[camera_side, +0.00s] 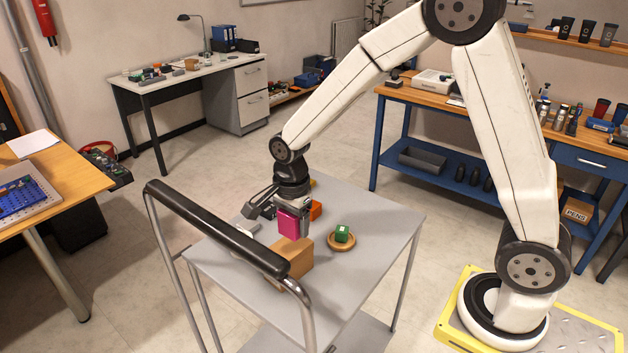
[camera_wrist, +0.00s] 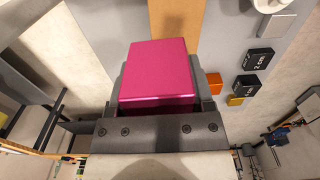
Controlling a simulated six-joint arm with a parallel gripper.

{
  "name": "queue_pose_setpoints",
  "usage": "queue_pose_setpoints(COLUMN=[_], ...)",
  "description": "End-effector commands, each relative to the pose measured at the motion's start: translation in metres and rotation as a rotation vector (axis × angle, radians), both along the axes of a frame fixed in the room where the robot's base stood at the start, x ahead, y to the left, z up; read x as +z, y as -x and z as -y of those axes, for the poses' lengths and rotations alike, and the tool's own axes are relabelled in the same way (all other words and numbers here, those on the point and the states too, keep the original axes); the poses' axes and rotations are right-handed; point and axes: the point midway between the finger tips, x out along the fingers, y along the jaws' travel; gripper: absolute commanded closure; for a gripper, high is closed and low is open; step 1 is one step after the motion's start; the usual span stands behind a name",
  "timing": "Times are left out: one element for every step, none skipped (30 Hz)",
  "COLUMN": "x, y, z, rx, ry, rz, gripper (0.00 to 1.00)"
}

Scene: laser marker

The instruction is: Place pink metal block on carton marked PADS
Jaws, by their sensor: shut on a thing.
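The pink metal block (camera_side: 292,224) is held in my gripper (camera_side: 292,208), which is shut on it. In the wrist view the block (camera_wrist: 157,73) fills the middle, between the fingers. A plain tan carton (camera_side: 295,258) lies on the grey trolley top, just below the block in the side view. A tan strip of it shows behind the block in the wrist view (camera_wrist: 175,22). I cannot tell whether the block touches the carton or hangs slightly above it. No PADS lettering can be read on the carton from here.
An orange block (camera_side: 316,209) is behind my gripper. Black labelled blocks (camera_wrist: 257,58) show in the wrist view. The trolley's black handle (camera_side: 215,228) crosses near the carton. The trolley's right side (camera_side: 385,225) is clear.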

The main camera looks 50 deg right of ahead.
Motion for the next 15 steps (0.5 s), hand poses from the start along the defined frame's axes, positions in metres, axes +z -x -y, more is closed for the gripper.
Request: queue_pose_setpoints(x=[-0.005,-0.008,-0.01,-0.012,-0.013,-0.015,-0.016,-0.016,-0.017,-0.017,-0.017,-0.017,-0.017,-0.017,-0.018], y=[-0.004,-0.006,-0.009,-0.01,-0.011,-0.013,-0.014,-0.014,-0.015,-0.015,-0.016,-0.016,-0.016,-0.016,-0.016], z=[0.0,0.0,0.0,0.0,-0.001,-0.001,-0.001,-0.001,-0.001,-0.001,-0.001,-0.001,-0.001,-0.001,-0.001], rx=[0.0,0.0,0.0,0.0,0.0,0.0,0.0,0.0,0.0,0.0,0.0,0.0,0.0,0.0,0.0], ry=[0.0,0.0,0.0,0.0,0.0,0.0,0.0,0.0,0.0,0.0,0.0,0.0,0.0,0.0,0.0], rz=[-0.001,-0.002,0.0,0.0,0.0,0.001,0.001,0.002,0.002,0.002,0.002,0.002,0.002,0.002,0.002], gripper=[1.0,1.0,1.0,1.0,1.0,1.0,1.0,1.0,1.0,1.0,1.0,1.0,1.0,1.0,1.0])
